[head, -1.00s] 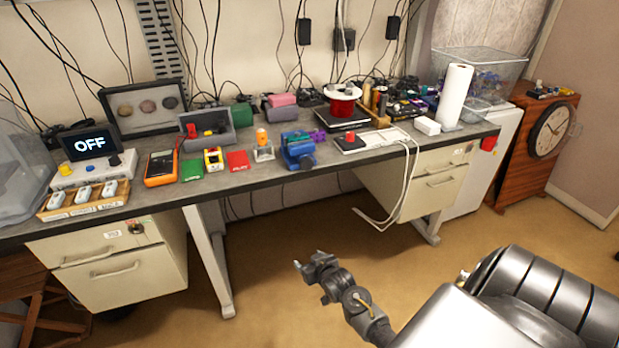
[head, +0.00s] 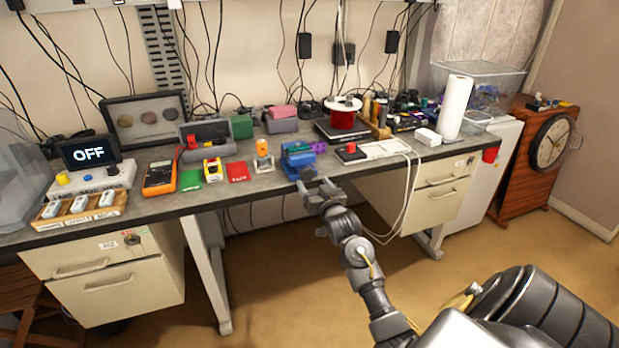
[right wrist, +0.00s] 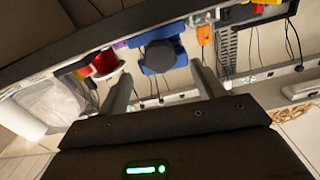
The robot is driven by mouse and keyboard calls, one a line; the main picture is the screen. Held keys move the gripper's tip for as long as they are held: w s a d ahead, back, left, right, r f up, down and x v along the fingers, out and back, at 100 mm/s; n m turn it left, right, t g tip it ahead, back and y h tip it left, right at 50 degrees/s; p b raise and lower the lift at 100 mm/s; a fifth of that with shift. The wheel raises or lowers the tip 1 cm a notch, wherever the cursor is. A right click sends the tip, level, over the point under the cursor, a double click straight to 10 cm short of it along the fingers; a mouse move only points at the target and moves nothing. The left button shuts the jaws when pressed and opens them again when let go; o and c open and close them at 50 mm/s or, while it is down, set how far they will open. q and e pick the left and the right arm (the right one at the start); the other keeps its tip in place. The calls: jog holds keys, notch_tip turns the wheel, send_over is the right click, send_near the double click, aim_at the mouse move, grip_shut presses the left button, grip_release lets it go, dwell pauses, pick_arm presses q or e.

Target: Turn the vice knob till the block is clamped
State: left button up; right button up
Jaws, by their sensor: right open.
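The blue vice (head: 297,161) stands at the front edge of the workbench, and it also shows in the right wrist view (right wrist: 158,63). Its dark round knob (right wrist: 160,55) faces my right gripper in the right wrist view. In the head view the knob is hidden or too small to tell. My right gripper (head: 316,186) is open and empty, just in front of and below the vice. In the wrist view its two fingers (right wrist: 161,85) are spread, apart from the knob. I cannot make out a block between the vice jaws. My left gripper is out of view.
A black pad with a red button (head: 350,151) sits right of the vice. A red spool (head: 343,115) stands behind. White cables (head: 407,200) hang over the bench edge at right.

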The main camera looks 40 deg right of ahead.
aim_at(308, 176)
jog(key=shift+x, duration=2.3)
jog(key=c, duration=1)
